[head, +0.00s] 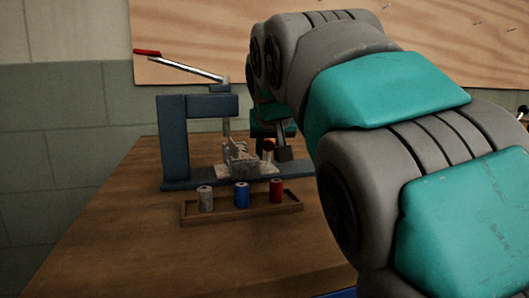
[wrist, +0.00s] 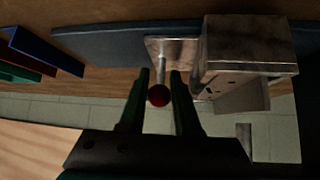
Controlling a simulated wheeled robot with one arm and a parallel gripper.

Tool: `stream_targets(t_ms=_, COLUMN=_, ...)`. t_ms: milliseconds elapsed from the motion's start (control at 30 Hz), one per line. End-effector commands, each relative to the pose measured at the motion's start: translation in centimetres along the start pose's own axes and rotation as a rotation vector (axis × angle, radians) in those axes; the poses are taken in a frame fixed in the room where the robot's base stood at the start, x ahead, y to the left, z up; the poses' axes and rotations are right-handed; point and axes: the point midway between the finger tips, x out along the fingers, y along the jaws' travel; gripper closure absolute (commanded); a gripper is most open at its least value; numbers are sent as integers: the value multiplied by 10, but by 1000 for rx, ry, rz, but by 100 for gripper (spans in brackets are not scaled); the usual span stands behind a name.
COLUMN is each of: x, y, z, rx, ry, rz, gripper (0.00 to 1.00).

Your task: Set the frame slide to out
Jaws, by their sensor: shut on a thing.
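A blue press frame (head: 174,140) stands on the table, with a grey metal fixture (head: 240,152) on its base. In the wrist view the fixture is a metal block (wrist: 250,45) beside a small plate (wrist: 168,46). A thin rod with a dark red knob (wrist: 158,95) extends from the plate; I take this to be the frame slide. My gripper (wrist: 160,78) has its green fingers on either side of the rod and knob, shut on it. In the head view my gripper (head: 275,148) is at the fixture's right side, partly hidden by my arm.
A wooden tray (head: 240,214) in front of the press holds a grey, a blue (head: 241,195) and a red spool (head: 276,190). A lever with a red grip (head: 147,53) rises at the press's upper left. The wooden table (head: 130,240) is clear at front left.

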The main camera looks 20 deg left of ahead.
Motion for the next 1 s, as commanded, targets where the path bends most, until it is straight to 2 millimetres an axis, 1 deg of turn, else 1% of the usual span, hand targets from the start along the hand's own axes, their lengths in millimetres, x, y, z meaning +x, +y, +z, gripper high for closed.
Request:
stream_targets(t_ms=33, x=2, y=16, z=-2, rx=6, ry=-2, rz=2, gripper=100)
stream_targets(t_ms=200, x=9, y=63, z=-9, rx=7, ry=-3, rz=1, gripper=100)
stream_targets(t_ms=333, x=12, y=87, z=-12, rx=4, ry=-1, rz=1, gripper=100)
stream_targets(t_ms=400, x=13, y=94, z=-13, rx=4, ry=0, rz=1, gripper=100)
stream_targets(t_ms=467, x=14, y=97, z=-14, rx=3, ry=0, rz=1, gripper=100)
stream_targets(t_ms=767, x=14, y=100, z=-14, rx=3, ry=2, rz=4, gripper=100)
stream_targets(t_ms=800, x=14, y=100, z=-14, rx=3, ry=2, rz=4, gripper=64)
stream_targets(t_ms=967, x=14, y=99, z=-14, rx=3, ry=2, rz=3, gripper=46)
stream_targets(t_ms=1000, x=14, y=99, z=-14, rx=3, ry=2, rz=3, gripper=45)
